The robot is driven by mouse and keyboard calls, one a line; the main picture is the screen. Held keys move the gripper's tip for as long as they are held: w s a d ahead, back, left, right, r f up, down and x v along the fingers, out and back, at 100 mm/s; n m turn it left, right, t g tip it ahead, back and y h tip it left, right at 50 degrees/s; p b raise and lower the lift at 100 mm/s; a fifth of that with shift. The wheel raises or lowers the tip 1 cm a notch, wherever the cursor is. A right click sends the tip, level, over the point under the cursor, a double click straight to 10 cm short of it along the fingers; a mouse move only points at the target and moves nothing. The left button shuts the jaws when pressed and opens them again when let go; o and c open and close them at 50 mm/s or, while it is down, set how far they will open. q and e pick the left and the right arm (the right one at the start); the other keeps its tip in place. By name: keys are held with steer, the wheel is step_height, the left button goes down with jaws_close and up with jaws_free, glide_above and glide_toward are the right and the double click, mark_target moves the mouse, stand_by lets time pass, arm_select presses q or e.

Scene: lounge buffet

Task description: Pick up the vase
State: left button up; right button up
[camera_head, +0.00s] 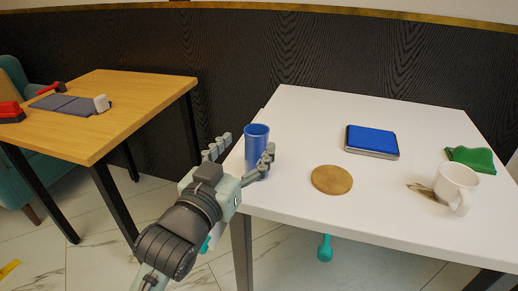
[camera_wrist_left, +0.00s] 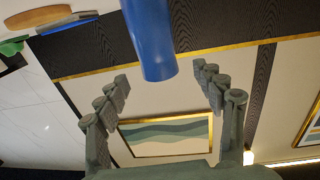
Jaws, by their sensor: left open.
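The vase looks to be the blue cylinder (camera_head: 257,133) standing upright at the left edge of the white table. My left gripper (camera_head: 246,153) is open at the vase, with one finger to its left and the other in front of its right side, partly hiding its lower part. In the left wrist view the vase (camera_wrist_left: 150,38) comes down from the top edge, between the two spread fingers of the left gripper (camera_wrist_left: 161,76). I cannot tell whether a finger touches it. My right gripper is not in view.
The white table (camera_head: 290,215) also holds a round brown disc (camera_head: 332,179), a blue-topped flat box (camera_head: 371,141), a white mug (camera_head: 456,187) and a green cloth (camera_head: 470,159). A wooden table (camera_head: 135,100) stands at left. A teal object (camera_head: 325,248) is below the white table.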

mark_target(251, 139)
arm_select(q)
steer(key=x, duration=0.4)
steer(key=shift+w+d+r, duration=0.2)
steer(key=shift+w, duration=0.1)
steer(key=shift+w+d, duration=0.1)
steer(key=shift+w, duration=0.25)
steer(key=shift+c, duration=0.2)
steer(key=c, duration=0.7)
jaws_close()
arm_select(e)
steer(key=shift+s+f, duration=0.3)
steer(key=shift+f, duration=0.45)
